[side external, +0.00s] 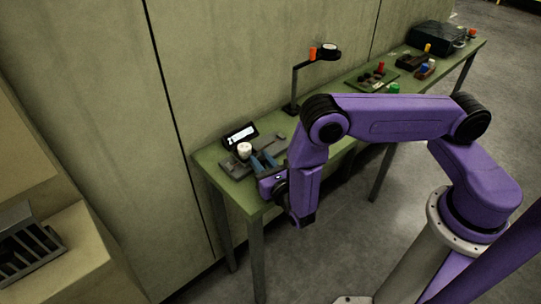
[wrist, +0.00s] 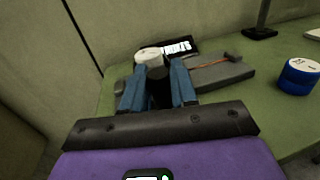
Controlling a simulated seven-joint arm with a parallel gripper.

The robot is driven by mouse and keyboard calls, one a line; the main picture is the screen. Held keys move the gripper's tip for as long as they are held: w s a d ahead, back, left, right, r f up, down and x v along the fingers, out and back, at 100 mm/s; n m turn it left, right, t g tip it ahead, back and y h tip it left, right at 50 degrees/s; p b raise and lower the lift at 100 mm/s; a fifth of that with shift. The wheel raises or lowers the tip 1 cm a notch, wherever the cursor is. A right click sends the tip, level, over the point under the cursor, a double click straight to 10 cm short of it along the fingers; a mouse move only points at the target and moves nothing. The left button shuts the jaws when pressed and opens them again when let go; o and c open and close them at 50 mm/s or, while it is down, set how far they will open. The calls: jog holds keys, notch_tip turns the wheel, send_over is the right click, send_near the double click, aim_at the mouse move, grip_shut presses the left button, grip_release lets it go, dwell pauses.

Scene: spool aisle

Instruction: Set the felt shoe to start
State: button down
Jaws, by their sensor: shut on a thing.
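A grey device (side external: 237,168) with a long flat body (wrist: 222,76) sits at the near left end of the green bench. A thin reddish-brown line runs along its top to a small brown piece (wrist: 232,57). A white round-topped part (side external: 244,149) stands on the device, and in the wrist view (wrist: 148,54) it is just beyond my fingers. My gripper (side external: 263,162) is low at the device. Its blue fingers (wrist: 158,88) are shut on a dark rounded piece (wrist: 158,76). I cannot tell whether this piece is the felt shoe; its lower part is hidden.
A black-framed display (side external: 240,135) stands behind the device. A blue spool with white top (wrist: 299,76) is to the right. A dark stand (side external: 293,85) rises behind. Farther along the green bench (side external: 321,118) are a tray (side external: 372,79) and a dark case (side external: 436,38).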

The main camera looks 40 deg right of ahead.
jog(key=shift+a, duration=0.4)
jog(key=c, duration=1)
grip_release()
jog(key=shift+s, duration=0.1)
jog(key=v, duration=1.7)
jog(key=shift+s, duration=0.1)
jog(key=shift+r, duration=0.1)
